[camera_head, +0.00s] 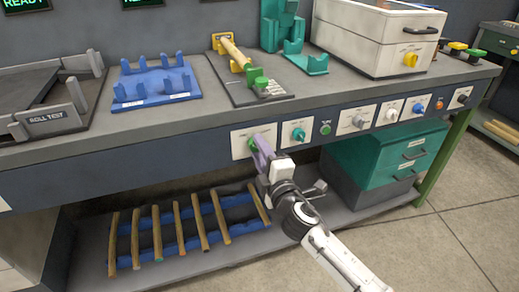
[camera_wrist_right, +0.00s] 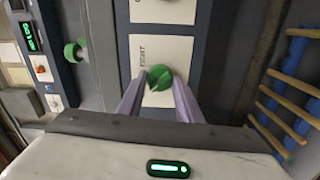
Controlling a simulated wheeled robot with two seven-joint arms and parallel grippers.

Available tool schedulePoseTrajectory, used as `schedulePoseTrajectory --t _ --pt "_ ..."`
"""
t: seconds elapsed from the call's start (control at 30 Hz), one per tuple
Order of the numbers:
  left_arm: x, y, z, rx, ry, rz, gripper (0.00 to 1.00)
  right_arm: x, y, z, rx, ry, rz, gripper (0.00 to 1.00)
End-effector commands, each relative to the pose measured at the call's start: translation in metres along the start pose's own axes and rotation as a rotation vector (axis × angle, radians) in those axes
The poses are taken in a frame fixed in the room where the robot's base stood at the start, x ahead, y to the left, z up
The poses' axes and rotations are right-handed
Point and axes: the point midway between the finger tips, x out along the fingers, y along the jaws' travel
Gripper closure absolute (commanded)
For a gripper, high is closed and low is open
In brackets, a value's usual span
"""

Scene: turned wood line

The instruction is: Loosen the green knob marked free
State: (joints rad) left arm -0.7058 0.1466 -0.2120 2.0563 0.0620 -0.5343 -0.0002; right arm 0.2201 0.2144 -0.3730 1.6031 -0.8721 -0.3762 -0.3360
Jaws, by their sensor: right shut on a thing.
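A green knob (camera_head: 251,143) sits on a white plate at the left end of the control row on the bench front. In the right wrist view the same knob (camera_wrist_right: 159,77) lies between the lilac fingertips, beside lettering that looks like "TIGHT". My right gripper (camera_head: 260,150) is shut on this knob, its fingers hiding part of it in the head view. I cannot read a "free" mark. A teal knob (camera_head: 299,134) is on the neighbouring plate to the right. My left gripper is not in view.
Above, a wooden spindle (camera_head: 234,53) lies in a fixture with a green clamp piece (camera_head: 258,80). A blue rack (camera_head: 153,82) stands to its left. Below, several wooden rods (camera_head: 157,233) lie on a blue rack on the shelf. Teal drawers (camera_head: 385,152) stand at the right.

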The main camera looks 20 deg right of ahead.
Motion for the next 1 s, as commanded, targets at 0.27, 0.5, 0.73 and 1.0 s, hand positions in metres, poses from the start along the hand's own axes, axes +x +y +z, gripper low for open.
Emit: schedulePoseTrajectory --t 0.27,0.5,0.73,1.0 --pt "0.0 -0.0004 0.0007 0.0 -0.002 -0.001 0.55 0.0 -0.0002 -0.0003 -0.017 0.001 0.0 0.9" --pt "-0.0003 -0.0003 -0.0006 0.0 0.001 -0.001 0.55 0.0 -0.0002 -0.0003 -0.017 0.001 0.0 0.65" --pt "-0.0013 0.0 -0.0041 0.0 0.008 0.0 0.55 0.0 -0.0001 -0.0002 -0.015 0.001 0.0 0.49" --pt "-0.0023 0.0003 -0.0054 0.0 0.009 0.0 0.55 -0.0089 -0.0006 -0.0002 -0.014 0.001 -0.001 0.49"
